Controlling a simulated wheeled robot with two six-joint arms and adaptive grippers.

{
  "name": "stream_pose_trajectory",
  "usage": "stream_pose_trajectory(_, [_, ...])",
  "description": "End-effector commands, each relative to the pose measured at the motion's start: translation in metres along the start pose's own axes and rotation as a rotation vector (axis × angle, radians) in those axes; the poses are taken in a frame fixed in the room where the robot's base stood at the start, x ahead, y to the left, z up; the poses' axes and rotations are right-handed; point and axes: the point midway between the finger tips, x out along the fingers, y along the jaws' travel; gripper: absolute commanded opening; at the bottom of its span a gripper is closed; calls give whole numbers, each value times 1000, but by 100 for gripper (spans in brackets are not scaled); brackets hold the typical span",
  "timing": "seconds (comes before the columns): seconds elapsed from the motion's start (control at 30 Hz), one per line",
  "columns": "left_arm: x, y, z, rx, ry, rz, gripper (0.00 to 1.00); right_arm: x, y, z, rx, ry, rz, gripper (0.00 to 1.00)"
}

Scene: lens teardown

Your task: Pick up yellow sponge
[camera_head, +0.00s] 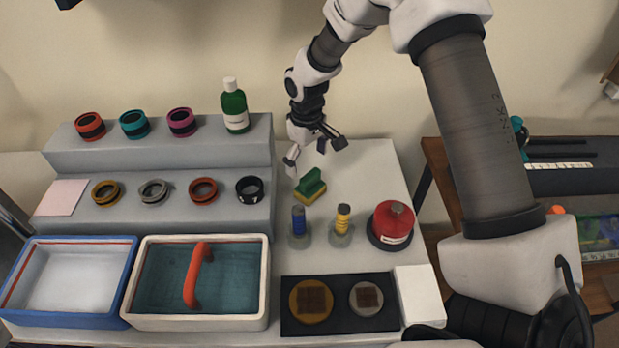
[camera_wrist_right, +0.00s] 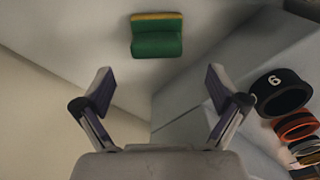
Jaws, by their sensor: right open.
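The yellow sponge (camera_head: 311,193) lies on the light table, right of the stepped shelf, with a green block-like top (camera_head: 311,181) on it. In the right wrist view the sponge shows as a thin yellow strip (camera_wrist_right: 157,16) along the green part (camera_wrist_right: 157,42), beyond the fingertips. My right gripper (camera_head: 308,158) is open and empty, above and behind the sponge, apart from it. Its two spread fingers also show in the right wrist view (camera_wrist_right: 160,85). My left gripper is not in view.
The stepped shelf (camera_head: 240,163) with rings and a green bottle (camera_head: 234,107) stands left. Blue (camera_head: 299,222) and yellow (camera_head: 343,219) tools in holders and a red container (camera_head: 392,224) stand in front of the sponge. Free table lies right of the sponge.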

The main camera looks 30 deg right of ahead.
Motion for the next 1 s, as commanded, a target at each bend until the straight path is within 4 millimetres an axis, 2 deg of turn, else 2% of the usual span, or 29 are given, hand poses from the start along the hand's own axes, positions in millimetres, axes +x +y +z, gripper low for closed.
stream_pose_trajectory(0.23, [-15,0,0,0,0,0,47,37,4,7,2,-4,-2,96])
stream_pose_trajectory(0.33, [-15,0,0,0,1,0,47,54,4,6,1,-2,-1,96])
stream_pose_trajectory(0.57, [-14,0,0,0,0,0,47,59,4,6,0,1,0,96])
stream_pose_trajectory(0.6, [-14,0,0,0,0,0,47,59,4,6,0,1,0,89])
stream_pose_trajectory(0.67, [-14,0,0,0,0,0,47,58,4,6,0,1,0,68])
stream_pose_trajectory(0.7, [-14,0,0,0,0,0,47,58,4,6,0,1,0,53])
stream_pose_trajectory(0.77, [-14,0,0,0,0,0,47,58,4,6,0,1,0,32])
stream_pose_trajectory(0.87, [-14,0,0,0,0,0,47,59,4,6,0,0,0,31])
stream_pose_trajectory(0.9, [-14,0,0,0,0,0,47,59,4,6,0,0,0,25])
stream_pose_trajectory(1.0, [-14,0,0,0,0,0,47,59,4,6,0,0,0,25])
